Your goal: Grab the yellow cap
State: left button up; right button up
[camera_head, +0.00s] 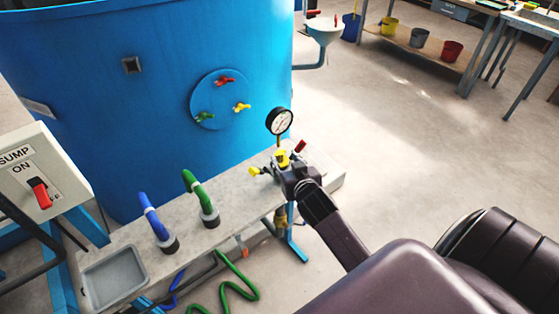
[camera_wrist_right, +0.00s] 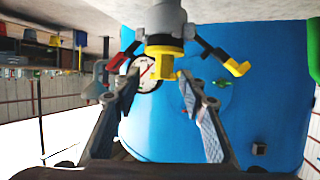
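The yellow cap (camera_head: 282,157) sits on the grey valve fitting below the round pressure gauge (camera_head: 279,121). In the right wrist view, which looks upside down, the yellow cap (camera_wrist_right: 164,66) hangs from the fitting (camera_wrist_right: 166,20) near the top centre. My right gripper (camera_head: 296,176) is at the fitting, close to the cap. In the wrist view its two fingers (camera_wrist_right: 158,76) are spread apart, one on each side of the cap, with visible gaps. The cap is at about fingertip level; exact depth is unclear. My left gripper is not in view.
A red handle (camera_head: 300,146) and a yellow handle (camera_head: 255,171) flank the cap. The blue tank (camera_head: 150,90) stands behind. Green (camera_head: 199,192) and blue (camera_head: 153,218) hose nozzles and a grey tray (camera_head: 113,278) are on the concrete ledge (camera_head: 235,190). Open floor lies right.

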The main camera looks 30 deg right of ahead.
aim_at(281, 156)
jog(key=shift+w, duration=0.5)
jog(key=shift+p+x, duration=0.6)
jog(key=shift+x, duration=1.45)
jog(key=shift+a, duration=0.2)
jog(key=shift+c, duration=0.2)
grip_shut()
